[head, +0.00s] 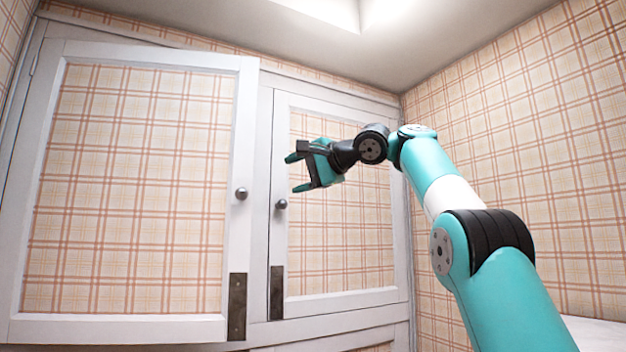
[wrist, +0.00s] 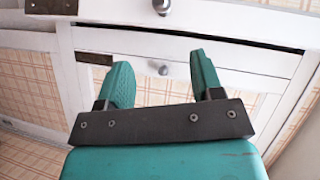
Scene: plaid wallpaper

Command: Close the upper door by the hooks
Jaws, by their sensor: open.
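The left cabinet door (head: 130,190) is white-framed with a plaid panel. It stands partly open, its right edge out from the cabinet. It has a round knob (head: 241,194) and a dark metal plate (head: 237,307) low on that edge. The right door (head: 340,240) looks shut, with its own knob (head: 281,204) and dark plate (head: 277,292). My gripper (head: 297,172) is open and empty in front of the right door, above its knob. In the wrist view both knobs show, the left door's (wrist: 162,7) and the right door's (wrist: 163,70). I cannot make out any separate hooks.
A plaid wall (head: 530,150) stands to the right. A white ledge (head: 370,338) and lower panels run below the doors. A dark gap (wrist: 220,37) shows beside the left door's edge in the wrist view. The space left of my gripper, before the left door, is clear.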

